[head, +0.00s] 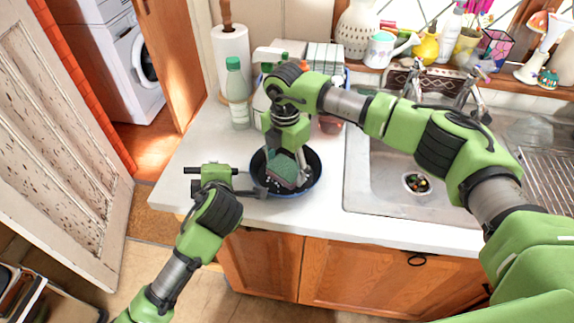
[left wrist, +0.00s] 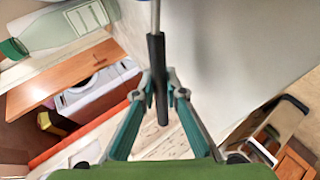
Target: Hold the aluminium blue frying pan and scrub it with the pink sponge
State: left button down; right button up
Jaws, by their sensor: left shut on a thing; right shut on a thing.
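The dark blue frying pan (head: 315,183) sits on the white countertop near its front edge, left of the sink. My right gripper (head: 287,160) reaches down into the pan from above and is shut on the sponge (head: 283,173). The sponge shows a dark green face and a thin pinkish edge, and sits low inside the pan. My left gripper (head: 246,190) is at the pan's left side, shut on its handle. The left wrist view shows the black handle (left wrist: 157,72) between the left fingers (left wrist: 160,93). The sponge's underside is hidden.
A metal sink (head: 375,180) lies to the right. A green-capped bottle (head: 238,95) and a paper towel roll (head: 231,58) stand behind the pan on the left. A dish rack (head: 325,57) and other bottles are behind my right arm. The left counter is clear.

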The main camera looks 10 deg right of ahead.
jog(key=shift+s, duration=0.3)
jog(key=shift+w, duration=1.1)
jog(key=shift+s+r, duration=0.1)
jog(key=shift+s, duration=1)
jog(key=shift+w, duration=1.1)
jog(key=shift+s+d, duration=0.1)
jog(key=shift+s, duration=0.45)
jog(key=shift+r, duration=4.25)
